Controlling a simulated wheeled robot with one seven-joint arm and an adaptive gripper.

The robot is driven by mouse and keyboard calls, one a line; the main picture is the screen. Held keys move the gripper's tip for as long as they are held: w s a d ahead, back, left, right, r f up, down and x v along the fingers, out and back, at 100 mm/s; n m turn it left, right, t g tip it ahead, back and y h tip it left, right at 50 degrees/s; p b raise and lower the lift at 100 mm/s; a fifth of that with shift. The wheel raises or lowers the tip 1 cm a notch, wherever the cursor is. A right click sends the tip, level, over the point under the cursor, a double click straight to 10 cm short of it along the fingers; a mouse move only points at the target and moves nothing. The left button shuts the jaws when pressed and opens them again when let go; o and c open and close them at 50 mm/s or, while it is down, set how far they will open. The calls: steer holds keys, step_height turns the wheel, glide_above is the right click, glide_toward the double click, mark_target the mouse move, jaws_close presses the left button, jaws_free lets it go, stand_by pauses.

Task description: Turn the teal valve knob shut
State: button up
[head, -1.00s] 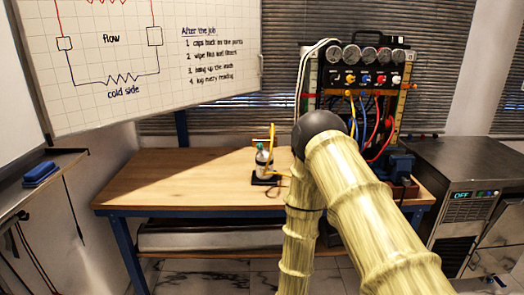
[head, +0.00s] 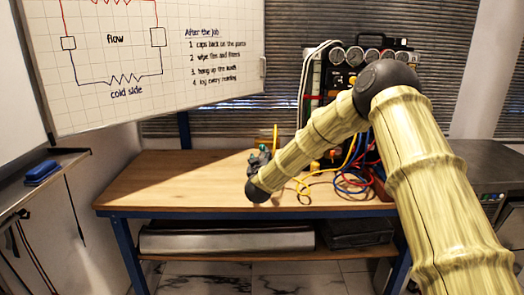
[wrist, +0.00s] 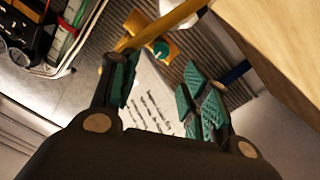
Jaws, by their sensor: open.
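The teal valve knob (wrist: 160,48) shows in the wrist view as a small round teal and white piece on a yellow fitting (wrist: 138,24). My gripper (wrist: 157,76) is open, with one teal-padded finger on each side. The knob appears beyond the fingertips and between them in the picture, with no contact visible. In the head view, my gripper (head: 258,158) is small and partly hidden behind my arm, above the workbench. A yellow upright bar (head: 275,137) stands just beside it.
The wooden workbench (head: 170,180) is clear on its left. Red, blue and yellow hoses (head: 350,180) lie at its right, below the gauge panel (head: 370,58), partly behind my arm. A whiteboard (head: 200,60) hangs at the back left.

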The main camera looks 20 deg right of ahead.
mark_target(262, 149)
steer(key=p+x, duration=0.1)
steer(key=x, duration=0.8)
steer(key=shift+w+d+f, duration=0.1)
steer(key=shift+w, duration=0.05)
steer(key=shift+c, duration=0.3)
jaws_close()
